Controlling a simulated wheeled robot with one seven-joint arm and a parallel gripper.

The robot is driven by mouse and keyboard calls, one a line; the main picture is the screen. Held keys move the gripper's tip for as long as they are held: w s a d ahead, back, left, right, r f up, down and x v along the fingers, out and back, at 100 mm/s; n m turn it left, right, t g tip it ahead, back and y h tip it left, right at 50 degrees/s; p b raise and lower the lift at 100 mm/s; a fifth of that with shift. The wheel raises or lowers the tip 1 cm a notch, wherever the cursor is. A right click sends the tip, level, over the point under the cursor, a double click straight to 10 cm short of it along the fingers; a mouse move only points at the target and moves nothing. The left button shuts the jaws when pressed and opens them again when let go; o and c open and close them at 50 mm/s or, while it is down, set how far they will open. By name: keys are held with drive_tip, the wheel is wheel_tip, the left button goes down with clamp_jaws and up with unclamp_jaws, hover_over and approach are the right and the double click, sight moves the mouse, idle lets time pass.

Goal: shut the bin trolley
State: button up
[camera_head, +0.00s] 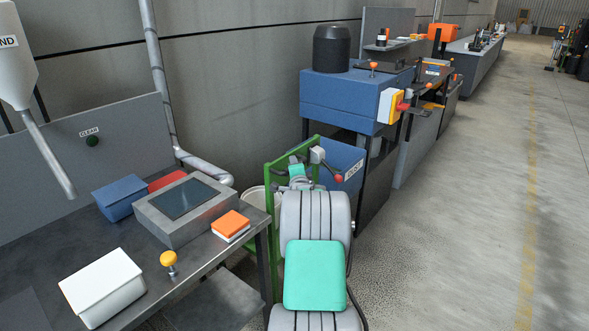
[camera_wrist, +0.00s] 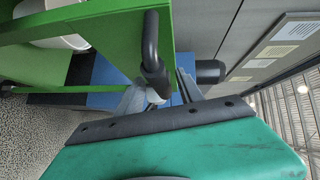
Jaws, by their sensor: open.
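The bin trolley has a green frame (camera_head: 269,190), standing beyond the right end of the workbench. A white bucket (camera_head: 256,197) sits behind its post, and the bucket's rim also shows in the wrist view (camera_wrist: 70,42). A green panel (camera_wrist: 75,25) fills the upper left of the wrist view, and a black bar handle (camera_wrist: 151,45) stands out from its edge. My gripper (camera_wrist: 160,90) is open, its grey fingers close to the handle's lower end; whether they touch it I cannot tell. In the head view my arm partly hides the trolley.
A workbench (camera_head: 130,265) on the left carries a white box (camera_head: 101,287), a grey screen unit (camera_head: 170,215) and an orange-topped block (camera_head: 231,224). A blue machine (camera_head: 340,98) stands behind the trolley, above a blue labelled bin (camera_head: 340,160). The floor (camera_head: 460,240) at right is clear.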

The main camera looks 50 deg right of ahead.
drive_tip(key=v, duration=0.7)
drive_tip(key=shift+s+a+r, duration=0.1)
